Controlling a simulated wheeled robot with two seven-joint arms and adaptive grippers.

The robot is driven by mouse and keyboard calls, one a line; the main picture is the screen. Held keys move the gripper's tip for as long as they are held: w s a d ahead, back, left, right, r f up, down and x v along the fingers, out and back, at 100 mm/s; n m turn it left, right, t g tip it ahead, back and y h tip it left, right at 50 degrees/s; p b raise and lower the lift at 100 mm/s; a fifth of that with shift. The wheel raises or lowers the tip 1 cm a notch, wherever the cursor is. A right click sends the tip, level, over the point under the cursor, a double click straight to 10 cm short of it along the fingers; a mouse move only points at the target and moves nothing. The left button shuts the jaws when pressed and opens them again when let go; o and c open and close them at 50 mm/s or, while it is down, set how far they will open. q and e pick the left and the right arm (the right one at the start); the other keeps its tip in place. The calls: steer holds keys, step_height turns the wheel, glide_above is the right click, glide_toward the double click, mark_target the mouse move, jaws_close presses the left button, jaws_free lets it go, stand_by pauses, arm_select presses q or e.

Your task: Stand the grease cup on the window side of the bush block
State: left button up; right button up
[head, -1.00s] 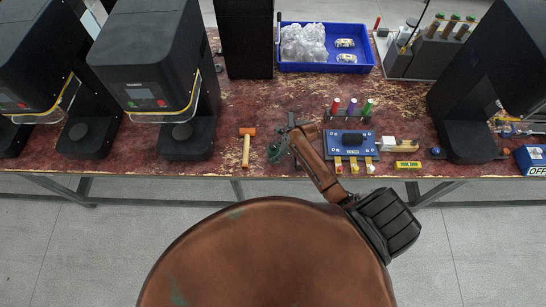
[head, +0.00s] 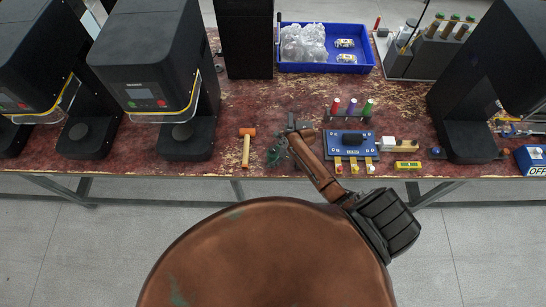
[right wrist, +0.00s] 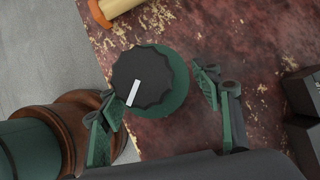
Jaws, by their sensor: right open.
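A round dark-green cup with a black knurled cap and a white mark on top (right wrist: 150,80), which I take for the grease cup, stands on the bench near its front edge. My right gripper (right wrist: 155,88) is open, with one finger on each side of the cup and not visibly closed on it. In the head view my right gripper (head: 284,147) is over the bench right of the hammer and largely hides the cup. I cannot tell for sure which thing is the bush block. My left gripper is out of view.
An orange-headed hammer (head: 246,147) lies left of the gripper. A blue board (head: 334,150) with coloured plugs stands to the right. A dark block (right wrist: 308,85) shows at the wrist view's right edge. A blue tray (head: 300,66) is behind. Bench between hammer and tray is clear.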

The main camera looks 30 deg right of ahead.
steer(key=p+v, duration=0.1)
steer(key=v, duration=1.1)
